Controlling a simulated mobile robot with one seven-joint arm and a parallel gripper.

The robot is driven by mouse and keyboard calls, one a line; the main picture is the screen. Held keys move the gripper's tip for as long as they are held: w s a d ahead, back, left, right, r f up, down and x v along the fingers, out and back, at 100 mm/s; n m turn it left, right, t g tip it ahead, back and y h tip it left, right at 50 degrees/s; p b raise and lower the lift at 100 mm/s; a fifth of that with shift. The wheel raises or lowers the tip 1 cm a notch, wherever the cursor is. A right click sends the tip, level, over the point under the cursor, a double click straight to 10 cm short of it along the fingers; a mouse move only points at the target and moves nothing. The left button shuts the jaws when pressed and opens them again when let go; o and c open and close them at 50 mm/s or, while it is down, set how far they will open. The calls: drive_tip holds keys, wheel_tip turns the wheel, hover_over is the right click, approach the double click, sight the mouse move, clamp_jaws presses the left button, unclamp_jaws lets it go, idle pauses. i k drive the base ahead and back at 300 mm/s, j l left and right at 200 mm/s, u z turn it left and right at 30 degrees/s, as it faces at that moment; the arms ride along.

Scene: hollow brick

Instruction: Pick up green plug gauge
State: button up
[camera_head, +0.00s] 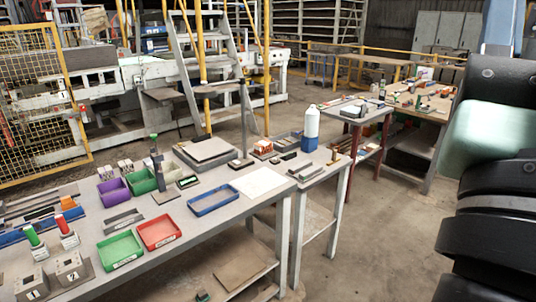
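A small upright green cylinder (31,236), which looks like the green plug gauge, stands in a pale block at the left end of the near workbench (190,228). A similar red cylinder (63,224) stands in its own pale block just right of it. Another small green-topped item (154,138) shows on a dark stand farther back on the bench; I cannot tell what it is. My arm fills the right edge of the view. My gripper is not in view, so its opening is not shown.
Green (121,251), red (160,233) and blue-rimmed (213,200) trays lie along the bench. Blocks marked 1 (32,284) and 2 (72,267) stand in front of the cylinders. Open floor lies to the right.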

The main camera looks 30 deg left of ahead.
sight(36, 243)
drive_tip(key=i+u, duration=0.1)
drive_tip(key=u, duration=2.4)
